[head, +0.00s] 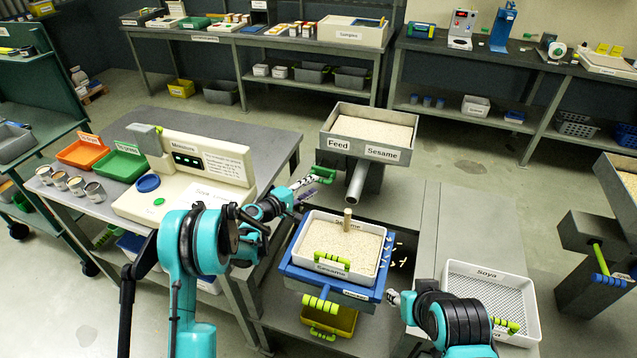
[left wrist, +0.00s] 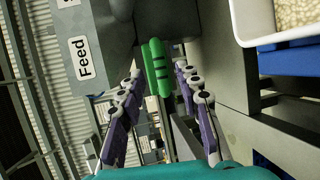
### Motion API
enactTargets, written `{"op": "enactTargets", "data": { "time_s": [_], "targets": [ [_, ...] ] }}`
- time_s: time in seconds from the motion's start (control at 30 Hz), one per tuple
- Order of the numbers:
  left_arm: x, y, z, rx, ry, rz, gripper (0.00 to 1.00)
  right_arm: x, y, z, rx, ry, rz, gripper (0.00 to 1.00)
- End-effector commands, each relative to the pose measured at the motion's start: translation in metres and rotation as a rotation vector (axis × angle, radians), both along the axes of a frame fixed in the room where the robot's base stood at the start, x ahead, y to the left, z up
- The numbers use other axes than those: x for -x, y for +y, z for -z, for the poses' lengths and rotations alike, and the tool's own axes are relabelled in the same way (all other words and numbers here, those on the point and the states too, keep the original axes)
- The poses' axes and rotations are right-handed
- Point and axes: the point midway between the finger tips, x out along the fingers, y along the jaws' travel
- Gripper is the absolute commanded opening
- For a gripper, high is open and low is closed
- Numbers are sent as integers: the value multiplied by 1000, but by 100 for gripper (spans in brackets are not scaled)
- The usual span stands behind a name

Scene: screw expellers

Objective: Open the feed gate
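The feed hopper (head: 368,150), labelled Feed and Sesame, is filled with pale seed and has a grey spout (head: 355,185) below. A green ribbed handle (head: 325,174) sits at its lower left. My left gripper (head: 309,187) is just left of this handle. In the left wrist view the green handle (left wrist: 157,68) is ahead between the two separated fingers of my left gripper (left wrist: 160,78), with no clear contact. It is open and empty. My right gripper (head: 395,298) shows only partly, right of the blue-framed tray; its finger state is unclear.
A Sesame tray (head: 312,261) with seed and an upright peg sits in a blue frame (head: 333,287) below the spout. Pale bits lie beside it. A Soya sieve tray (head: 487,275) is at right. A Moisture meter (head: 190,165) stands on the left table.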

Motion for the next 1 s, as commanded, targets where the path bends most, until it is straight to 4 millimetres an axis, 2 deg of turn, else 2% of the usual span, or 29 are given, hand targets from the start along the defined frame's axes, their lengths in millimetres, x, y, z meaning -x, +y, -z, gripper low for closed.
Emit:
{"op": "enactTargets", "data": {
  "time_s": [0.1, 0.33, 0.9, 1.0],
  "targets": [
    [20, 19, -5, -1, 0, -3, 34, 0, 0, 0, 0, 0, 0, 40],
    [44, 39, -10, -1, -1, -2, 34, 0, 0, 0, 0, 0, 0, 40],
    [48, 42, -12, -2, 0, -1, 34, 0, 0, 0, 0, 0, 0, 40],
    [51, 41, -17, -21, 0, 4, 34, 0, 0, 0, 0, 0, 0, 40]
  ]
}}
